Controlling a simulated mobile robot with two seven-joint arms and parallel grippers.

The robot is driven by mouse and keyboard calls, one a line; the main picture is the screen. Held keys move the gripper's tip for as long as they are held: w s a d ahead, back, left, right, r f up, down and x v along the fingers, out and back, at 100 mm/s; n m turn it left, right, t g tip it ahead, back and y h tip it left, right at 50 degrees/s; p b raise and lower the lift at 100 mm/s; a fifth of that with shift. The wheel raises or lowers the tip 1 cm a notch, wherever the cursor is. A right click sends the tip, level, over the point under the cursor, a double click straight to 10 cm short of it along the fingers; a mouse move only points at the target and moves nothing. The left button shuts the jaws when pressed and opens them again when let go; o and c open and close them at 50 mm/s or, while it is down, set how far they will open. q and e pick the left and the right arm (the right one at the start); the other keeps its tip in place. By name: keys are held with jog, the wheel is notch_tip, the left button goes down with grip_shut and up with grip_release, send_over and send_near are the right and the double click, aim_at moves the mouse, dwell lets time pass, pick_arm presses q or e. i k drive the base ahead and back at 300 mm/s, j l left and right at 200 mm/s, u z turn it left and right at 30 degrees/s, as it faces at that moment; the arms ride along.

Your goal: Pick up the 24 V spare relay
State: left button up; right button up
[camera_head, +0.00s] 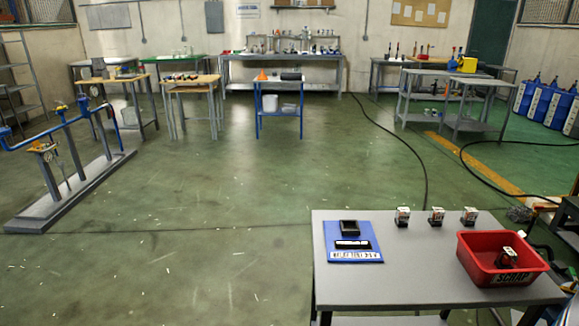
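Three small relays with clear-looking bodies stand in a row near the back edge of the grey table at the lower right: a left relay (402,217), a middle relay (437,216) and a right relay (469,217). Another relay (506,257) lies in the red scrap bin (475,262), on the table's right side. The markings are too small to read, so I cannot tell which relay is the 24 V spare. Neither of my grippers is in view.
A blue mat (355,256) with a black device (349,227) and a dark label strip lies on the left of the grey table (415,280). The table's middle is bare. Open green floor lies left of it; benches stand far behind.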

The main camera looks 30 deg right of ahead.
aim_at(437, 215)
jog(key=i+j+u, duration=0.25)
jog(key=i+j, duration=0.5)
jog(key=i+z, duration=0.4)
jog(key=i, duration=0.2)
jog(key=i+j+z, duration=0.25)
jog(key=i+z, duration=0.2)
jog(key=i, duration=0.15)
jog(key=i+z, duration=0.35)
jog(key=i, duration=0.25)
jog(key=i+z, duration=0.4)
jog(key=i, duration=0.25)
jog(key=i+z, duration=0.65)
jog(key=i+j+z, duration=0.2)
jog(key=i+z, duration=0.4)
jog(key=z, duration=0.2)
jog(key=i+z, duration=0.25)
jog(key=z, duration=0.2)
jog(key=i+j+z, duration=0.15)
jog(key=z, duration=0.3)
jog(key=i, duration=0.05)
